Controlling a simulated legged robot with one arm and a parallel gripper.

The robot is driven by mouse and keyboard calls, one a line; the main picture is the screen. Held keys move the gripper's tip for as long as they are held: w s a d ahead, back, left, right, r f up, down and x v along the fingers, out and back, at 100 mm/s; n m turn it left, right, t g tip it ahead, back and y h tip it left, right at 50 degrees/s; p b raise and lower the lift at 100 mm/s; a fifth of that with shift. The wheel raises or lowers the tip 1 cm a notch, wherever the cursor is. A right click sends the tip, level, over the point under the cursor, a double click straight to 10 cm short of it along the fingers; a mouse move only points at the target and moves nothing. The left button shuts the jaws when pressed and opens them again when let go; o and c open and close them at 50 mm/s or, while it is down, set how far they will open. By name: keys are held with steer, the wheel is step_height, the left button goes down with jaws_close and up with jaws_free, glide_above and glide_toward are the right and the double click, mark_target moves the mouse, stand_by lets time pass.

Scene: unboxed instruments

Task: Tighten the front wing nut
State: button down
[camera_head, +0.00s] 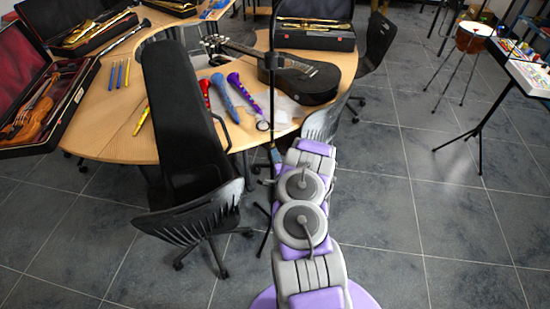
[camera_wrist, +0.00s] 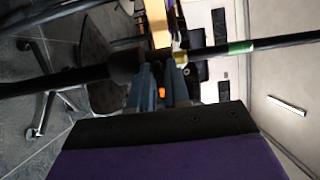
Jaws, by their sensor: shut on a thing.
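A thin dark stand pole (camera_head: 272,50) rises upright just beyond my arm in the head view. In the wrist view the pole (camera_wrist: 70,75) runs across the picture, with a thick dark collar (camera_wrist: 126,64) and a green band (camera_wrist: 240,47) on it. My gripper (camera_wrist: 160,75) is at the pole beside the collar, its two blue-grey fingers shut on a small part there. This part looks like the front wing nut, but the fingers mostly hide it. A small yellow piece (camera_wrist: 181,59) shows at the fingertips. In the head view my arm hides most of the gripper.
A curved wooden table (camera_head: 110,140) holds a black guitar (camera_head: 300,80), coloured recorders (camera_head: 238,90) and open instrument cases. A black office chair (camera_head: 205,215) stands left of my arm. The tiled floor (camera_head: 400,200) to the right is clear up to a tripod stand (camera_head: 478,140).

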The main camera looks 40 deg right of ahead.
steer(key=shift+s+f, duration=0.2)
steer(key=shift+f, duration=0.1)
steer(key=c, duration=1.4)
jaws_free()
steer(key=o, duration=0.3)
steer(key=shift+w+d+r, duration=0.1)
steer(key=shift+w+d, duration=0.05)
steer(key=p+v, duration=0.5)
steer(key=v, duration=1.2)
steer(key=shift+p, duration=0.35)
